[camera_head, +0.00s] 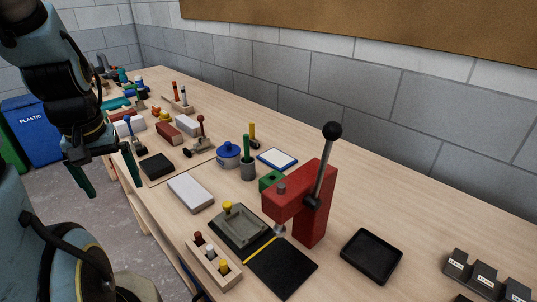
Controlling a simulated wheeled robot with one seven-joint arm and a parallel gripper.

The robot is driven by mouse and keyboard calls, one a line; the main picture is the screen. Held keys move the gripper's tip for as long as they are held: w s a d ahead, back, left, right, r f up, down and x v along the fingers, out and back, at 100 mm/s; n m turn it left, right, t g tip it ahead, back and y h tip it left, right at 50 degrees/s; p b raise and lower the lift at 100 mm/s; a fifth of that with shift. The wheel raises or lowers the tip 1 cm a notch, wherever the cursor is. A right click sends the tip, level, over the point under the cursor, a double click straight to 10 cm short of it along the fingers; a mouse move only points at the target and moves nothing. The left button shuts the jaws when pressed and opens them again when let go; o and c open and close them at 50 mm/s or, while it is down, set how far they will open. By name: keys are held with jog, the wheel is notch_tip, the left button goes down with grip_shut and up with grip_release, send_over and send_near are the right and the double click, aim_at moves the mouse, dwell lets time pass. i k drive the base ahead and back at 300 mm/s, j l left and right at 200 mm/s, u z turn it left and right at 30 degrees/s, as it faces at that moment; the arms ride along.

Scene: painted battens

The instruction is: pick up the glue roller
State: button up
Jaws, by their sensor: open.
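I cannot tell for sure which item is the glue roller. A small metal tool with a dark red knob and a black end (197,147) lies on the bench behind the black pad. A blue-topped tool (128,124) stands farther left, near my gripper. My gripper (106,173) hangs at the left, over the bench's front edge, with its two teal fingers apart and nothing seen between them. The arm hides part of the bench behind it.
A red lever press (309,205) stands at the middle right, with a black tray (371,256) beside it. A blue lidded pot (229,157), a white box (190,193) and a wooden peg rack (212,267) crowd the bench (430,215). The back right is clear.

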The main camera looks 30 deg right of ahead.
aim_at(253, 143)
jog(key=i+j+z, duration=0.15)
jog(key=j, duration=0.35)
jog(key=i+j+z, duration=0.2)
jog(key=j, duration=0.3)
jog(key=j+z, duration=0.15)
jog(key=j, duration=0.35)
jog(key=i+j+z, duration=0.25)
jog(key=i, duration=0.3)
jog(key=i+j+z, duration=0.3)
jog(key=i+j, duration=0.1)
jog(key=i, duration=0.1)
